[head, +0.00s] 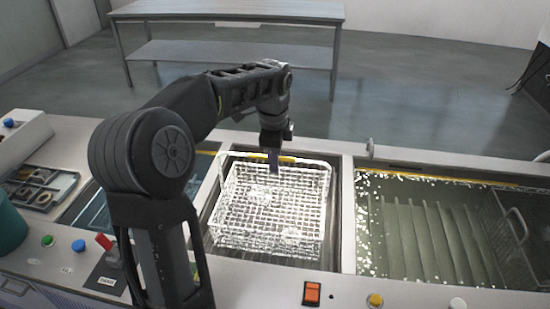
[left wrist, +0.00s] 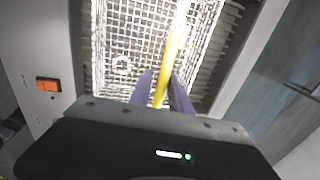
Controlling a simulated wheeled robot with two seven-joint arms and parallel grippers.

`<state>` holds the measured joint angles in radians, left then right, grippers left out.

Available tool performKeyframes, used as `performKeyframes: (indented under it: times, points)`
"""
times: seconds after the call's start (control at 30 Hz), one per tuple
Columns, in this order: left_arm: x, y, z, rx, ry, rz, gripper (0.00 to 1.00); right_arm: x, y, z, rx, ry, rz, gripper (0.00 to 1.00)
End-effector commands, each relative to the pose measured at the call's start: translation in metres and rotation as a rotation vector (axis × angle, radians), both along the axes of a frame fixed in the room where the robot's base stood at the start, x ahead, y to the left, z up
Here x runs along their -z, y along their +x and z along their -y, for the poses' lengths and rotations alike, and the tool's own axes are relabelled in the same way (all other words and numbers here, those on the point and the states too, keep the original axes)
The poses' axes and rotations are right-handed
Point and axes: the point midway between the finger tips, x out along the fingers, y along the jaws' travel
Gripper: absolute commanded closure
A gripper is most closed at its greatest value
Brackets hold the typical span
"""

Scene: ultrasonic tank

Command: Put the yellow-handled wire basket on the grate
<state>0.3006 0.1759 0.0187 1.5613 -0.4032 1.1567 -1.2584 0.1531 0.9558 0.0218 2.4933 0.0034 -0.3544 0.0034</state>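The wire basket (head: 268,215) is a bright metal mesh box over the middle bay of the counter. Its yellow handle (head: 285,160) crosses above it and shows as a yellow bar in the left wrist view (left wrist: 176,42). My left gripper (head: 273,166) is at the handle, pointing down. In the left wrist view its purple fingers (left wrist: 162,88) lie on both sides of the bar and look shut on it. The slatted grate (left wrist: 213,62) shows beside and under the basket. I cannot tell whether the basket touches it. My right gripper is not in view.
A liquid-filled tank (head: 430,235) with slanted plates and a mesh piece (head: 515,235) is on the right. Another bay (head: 95,205) is on the left, partly behind my arm. An orange switch (head: 312,293) is on the front edge. A metal table (head: 235,50) stands behind.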

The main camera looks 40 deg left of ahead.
Motion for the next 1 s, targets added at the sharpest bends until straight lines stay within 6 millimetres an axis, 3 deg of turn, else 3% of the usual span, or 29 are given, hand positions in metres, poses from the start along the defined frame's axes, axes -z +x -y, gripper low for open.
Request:
performKeyframes:
  times: [0.1,0.4,0.57,0.97,1.0]
  points:
    - [0.0,0.0,0.0,0.0,0.0,0.0,0.66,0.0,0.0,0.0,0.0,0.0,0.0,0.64]
    - [-0.002,0.0,0.0,0.0,0.0,0.001,0.66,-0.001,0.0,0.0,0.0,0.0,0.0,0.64]
    - [-0.014,-0.001,0.001,0.0,0.001,0.003,0.66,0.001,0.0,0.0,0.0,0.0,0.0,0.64]
    - [-0.092,-0.013,0.008,0.0,0.0,0.004,0.66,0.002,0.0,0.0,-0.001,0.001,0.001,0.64]
    - [-0.104,-0.014,0.008,0.0,0.0,0.002,0.66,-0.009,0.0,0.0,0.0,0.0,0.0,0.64]
